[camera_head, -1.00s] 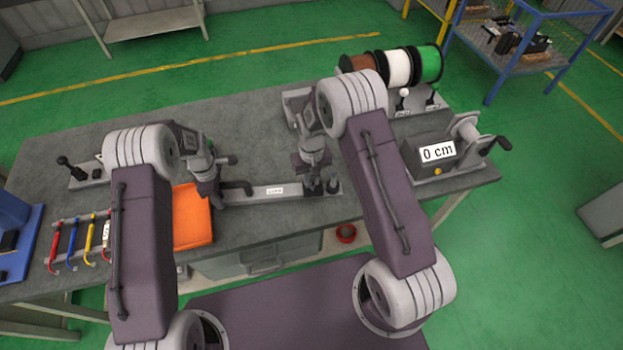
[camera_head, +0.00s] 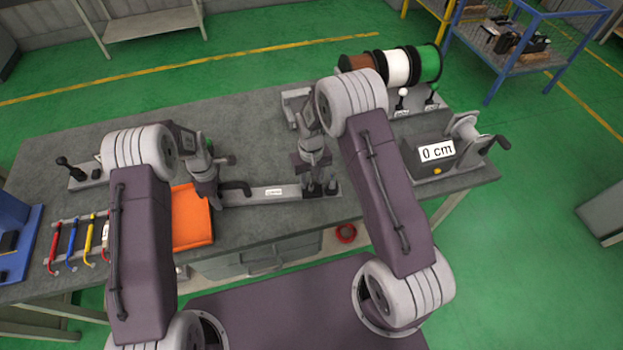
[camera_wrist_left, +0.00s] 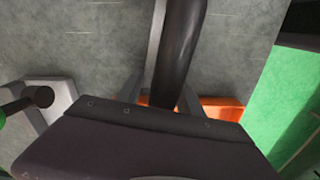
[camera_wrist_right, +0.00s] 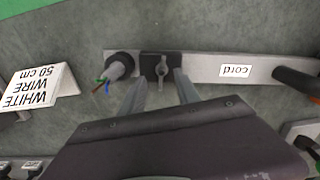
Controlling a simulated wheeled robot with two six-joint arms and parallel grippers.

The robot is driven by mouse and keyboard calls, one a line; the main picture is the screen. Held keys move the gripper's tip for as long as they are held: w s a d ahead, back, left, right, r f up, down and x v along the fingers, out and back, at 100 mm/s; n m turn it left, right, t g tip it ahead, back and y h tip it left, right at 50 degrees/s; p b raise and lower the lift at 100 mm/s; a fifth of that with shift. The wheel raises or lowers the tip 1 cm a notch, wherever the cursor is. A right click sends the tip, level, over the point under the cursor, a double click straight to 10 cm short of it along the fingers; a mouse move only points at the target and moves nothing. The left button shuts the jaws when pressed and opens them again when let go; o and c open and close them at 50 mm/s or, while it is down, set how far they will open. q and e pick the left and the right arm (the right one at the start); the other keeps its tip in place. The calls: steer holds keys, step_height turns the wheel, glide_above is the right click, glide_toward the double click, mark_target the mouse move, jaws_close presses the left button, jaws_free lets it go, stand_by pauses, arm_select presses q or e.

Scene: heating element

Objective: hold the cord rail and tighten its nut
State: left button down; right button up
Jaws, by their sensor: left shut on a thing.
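The cord rail (camera_head: 258,194) is a pale metal bar on the grey workbench, with a label reading "cord" in the right wrist view (camera_wrist_right: 205,68). My left gripper (camera_head: 212,195) is shut on the black handle (camera_head: 238,186) at the rail's left end; the handle passes between its fingers in the left wrist view (camera_wrist_left: 180,45). My right gripper (camera_head: 313,188) is open at the rail's other end. Its fingers point at a black clamp block with a small metal wing nut (camera_wrist_right: 162,68), one finger on each side. Contact cannot be told. A dark cord end (camera_wrist_right: 120,64) with coloured wires stands beside the block.
An orange tray (camera_head: 192,225) lies on the workbench (camera_head: 258,130), left of the rail. Coloured tools (camera_head: 72,245) hang further left. Wire spools (camera_head: 398,66) and a "0 cm" measuring unit (camera_head: 432,158) stand to the right. A "white wire 50 cm" sign (camera_wrist_right: 40,88) is near the right gripper.

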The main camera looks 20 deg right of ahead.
mark_target(312, 187)
step_height(312, 187, up, 12)
stand_by(0.3)
steer(key=shift+f, duration=0.1)
steer(key=f, duration=0.4)
steer(key=s+f, duration=0.1)
steer(key=f, duration=0.7)
steer(key=shift+s+a, duration=0.15)
steer(key=shift+s, duration=0.05)
jaws_close()
